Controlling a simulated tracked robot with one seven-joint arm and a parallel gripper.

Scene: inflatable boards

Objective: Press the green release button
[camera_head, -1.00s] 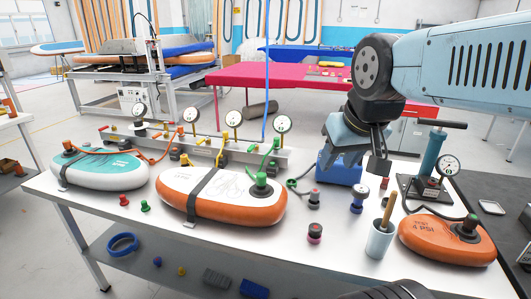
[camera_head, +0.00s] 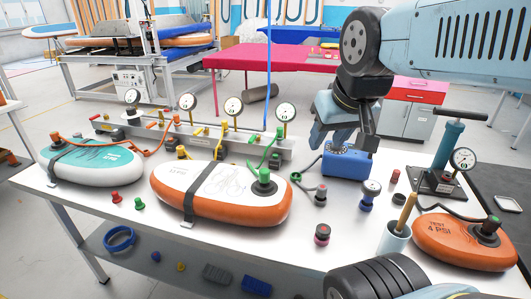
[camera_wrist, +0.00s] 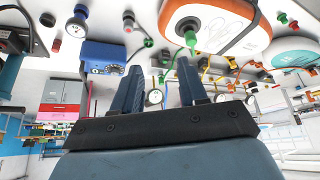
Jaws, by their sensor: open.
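A green valve fitting (camera_head: 264,184) with a green hose stands on the orange-and-white board (camera_head: 270,211); it also shows in the wrist view (camera_wrist: 190,38). A small green cap (camera_head: 139,203) lies on the table front left. I cannot tell which green part is the release button. My gripper (camera_head: 338,143) is open and empty, pointing down, over and in front of the blue box (camera_head: 346,166). It hides part of the box's top. The wrist view shows both fingers apart (camera_wrist: 160,80), with the blue box (camera_wrist: 103,57) beside them.
A rail of gauges (camera_head: 205,137) runs along the table's back. A teal board (camera_head: 90,165) is left. A hand pump (camera_head: 446,150), an orange test board (camera_head: 462,243) and a cup (camera_head: 393,240) stand right.

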